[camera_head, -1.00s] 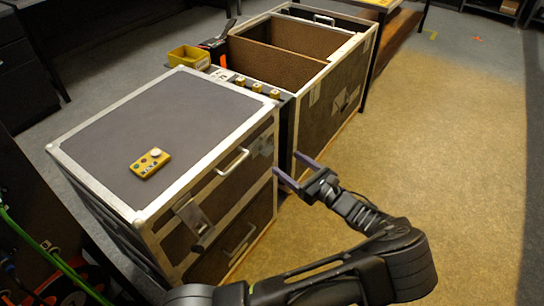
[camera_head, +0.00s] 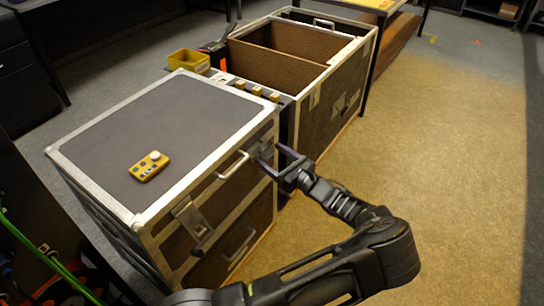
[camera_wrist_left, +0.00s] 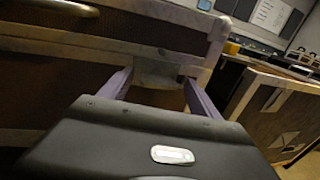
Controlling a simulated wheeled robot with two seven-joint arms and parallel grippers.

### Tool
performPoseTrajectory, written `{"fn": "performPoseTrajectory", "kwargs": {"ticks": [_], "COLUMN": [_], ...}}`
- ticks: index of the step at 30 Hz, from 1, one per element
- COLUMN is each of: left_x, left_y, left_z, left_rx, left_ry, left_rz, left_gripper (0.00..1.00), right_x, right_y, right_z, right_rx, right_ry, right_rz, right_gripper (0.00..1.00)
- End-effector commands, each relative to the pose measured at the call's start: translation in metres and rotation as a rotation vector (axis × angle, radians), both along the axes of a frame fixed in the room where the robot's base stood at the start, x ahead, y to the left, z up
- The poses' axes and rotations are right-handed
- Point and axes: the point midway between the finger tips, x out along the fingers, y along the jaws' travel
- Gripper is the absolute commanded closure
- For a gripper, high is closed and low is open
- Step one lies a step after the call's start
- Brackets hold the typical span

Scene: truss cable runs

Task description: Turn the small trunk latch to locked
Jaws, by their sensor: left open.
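The small trunk (camera_head: 150,125) is a closed dark case with metal edges. On its front face one metal latch (camera_head: 190,216) shows at the left. A second latch plate (camera_wrist_left: 158,72) sits near the right corner, in front of my left gripper (camera_head: 271,157). My left gripper is open, its purple fingers pointing at the trunk's front. In the left wrist view its fingers (camera_wrist_left: 158,84) frame the latch plate, with nothing held between them. Whether they touch it, and how the latch is turned, I cannot tell. My right gripper is not in view.
A handle (camera_head: 233,164) is on the trunk's front between the latches. A yellow remote (camera_head: 149,166) lies on its lid. A larger open trunk (camera_head: 325,110) stands behind, with a yellow bin (camera_head: 188,61) beside it. The floor at right is clear.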

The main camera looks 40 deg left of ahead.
Motion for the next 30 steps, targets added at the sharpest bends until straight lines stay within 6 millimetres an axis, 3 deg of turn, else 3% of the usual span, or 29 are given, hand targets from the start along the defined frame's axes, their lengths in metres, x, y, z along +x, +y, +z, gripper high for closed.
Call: {"fn": "performPoseTrajectory", "kwargs": {"ticks": [5,25,30], "left_x": [-0.0001,-0.0002,-0.0002], "left_y": [-0.0003,-0.0005,-0.0005], "left_z": [0.0,0.0,-0.0002], "left_rx": [0.0,0.0,0.0], "left_ry": [0.0,0.0,-0.004], "left_rz": [0.0,0.0,0.001], "left_gripper": [0.34,0.89,0.9], "right_x": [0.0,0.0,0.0], "right_y": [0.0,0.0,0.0], "right_z": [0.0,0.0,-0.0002], "right_rx": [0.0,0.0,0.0], "right_ry": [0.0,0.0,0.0], "right_rz": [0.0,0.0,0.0], "right_gripper": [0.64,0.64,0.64]}}
